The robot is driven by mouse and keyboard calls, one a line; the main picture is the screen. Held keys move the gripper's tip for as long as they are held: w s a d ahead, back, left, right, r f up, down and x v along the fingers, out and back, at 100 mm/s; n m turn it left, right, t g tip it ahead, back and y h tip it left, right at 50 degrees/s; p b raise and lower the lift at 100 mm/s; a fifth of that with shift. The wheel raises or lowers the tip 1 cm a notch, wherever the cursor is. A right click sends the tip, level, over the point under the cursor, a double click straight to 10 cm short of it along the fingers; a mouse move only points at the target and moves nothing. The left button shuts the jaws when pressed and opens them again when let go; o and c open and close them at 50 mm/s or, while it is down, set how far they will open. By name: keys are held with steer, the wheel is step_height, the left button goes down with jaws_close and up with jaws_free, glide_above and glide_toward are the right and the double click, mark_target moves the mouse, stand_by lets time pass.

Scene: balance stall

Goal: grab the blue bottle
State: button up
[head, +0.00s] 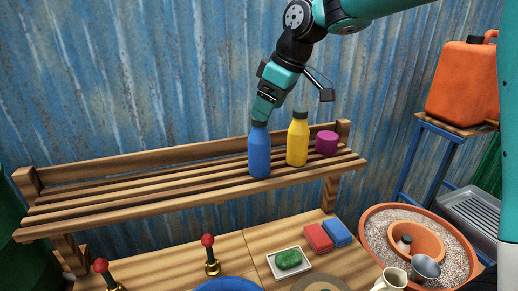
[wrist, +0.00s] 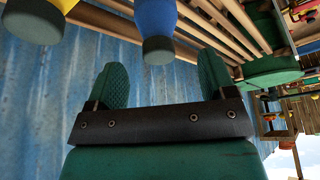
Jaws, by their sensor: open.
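The blue bottle (head: 259,154) with a dark cap stands upright on the slatted wooden shelf (head: 100,197), left of the yellow bottle (head: 297,141). My gripper (head: 262,117) is right at the top of the blue bottle in the head view, overlapping its cap. In the wrist view my gripper (wrist: 162,88) is open, its two green pads apart. The blue bottle (wrist: 155,18) shows there with its cap end near the space between the fingertips. I cannot tell whether the pads touch it. Nothing is held.
The yellow bottle also shows in the wrist view (wrist: 33,20), close to the left finger. A purple cup-like object (head: 326,142) stands right of it. A corrugated blue wall (head: 120,80) rises close behind the shelf. The shelf's left part is clear.

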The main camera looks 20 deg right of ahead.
mark_target(259, 124)
steer(key=shift+w+p+x, duration=0.2)
steer(key=shift+p+x, duration=1)
steer(key=shift+x, duration=1.7)
steer(key=shift+r, duration=0.1)
jaws_close()
